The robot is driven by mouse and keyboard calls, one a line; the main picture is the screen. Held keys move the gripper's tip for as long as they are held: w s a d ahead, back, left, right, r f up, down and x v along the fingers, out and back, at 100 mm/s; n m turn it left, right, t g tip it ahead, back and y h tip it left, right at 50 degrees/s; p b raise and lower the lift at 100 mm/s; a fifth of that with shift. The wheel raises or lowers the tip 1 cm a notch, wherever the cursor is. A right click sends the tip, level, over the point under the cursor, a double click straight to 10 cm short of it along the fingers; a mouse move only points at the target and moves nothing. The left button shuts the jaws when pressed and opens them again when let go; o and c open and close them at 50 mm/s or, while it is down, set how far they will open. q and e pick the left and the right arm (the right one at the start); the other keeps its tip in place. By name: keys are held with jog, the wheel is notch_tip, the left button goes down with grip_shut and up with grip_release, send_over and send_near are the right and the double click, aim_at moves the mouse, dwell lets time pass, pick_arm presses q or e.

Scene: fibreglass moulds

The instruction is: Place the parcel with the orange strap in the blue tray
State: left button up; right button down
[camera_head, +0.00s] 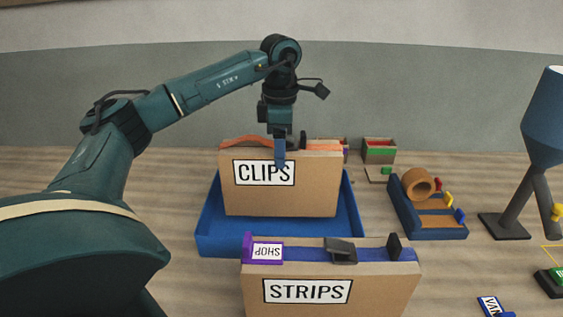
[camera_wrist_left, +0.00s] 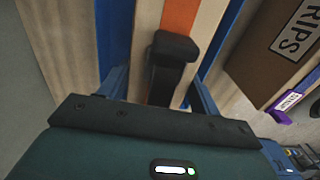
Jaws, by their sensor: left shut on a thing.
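The parcel with the orange strap (camera_head: 315,185) is an upright brown box labelled CLIPS. My left gripper (camera_head: 280,152) points down from above and is shut on its upper part. In the left wrist view the orange strap (camera_wrist_left: 179,18) and a black buckle (camera_wrist_left: 172,48) lie between the fingers (camera_wrist_left: 160,88). The blue tray (camera_head: 222,246) is below and around the parcel in the head view. The parcel's lower edge shows inside the tray's outline; I cannot tell whether it touches the floor. My right gripper is not in view.
A STRIPS parcel (camera_head: 365,293) with a blue strap and a purple tag (camera_head: 267,251) stands just in front of the tray. A blue holder with a tape roll (camera_head: 418,184) and a lamp (camera_head: 541,120) stand to the right. A small green-and-red box (camera_head: 379,151) is behind.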

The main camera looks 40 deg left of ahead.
pick_arm(q)
jog(key=shift+f, duration=1.75)
jog(key=o, duration=1.8)
jog(key=shift+o, duration=0.2)
notch_tip(320, 180, up, 12)
jog(key=shift+r+p, duration=0.15)
jog(key=shift+p, duration=0.5)
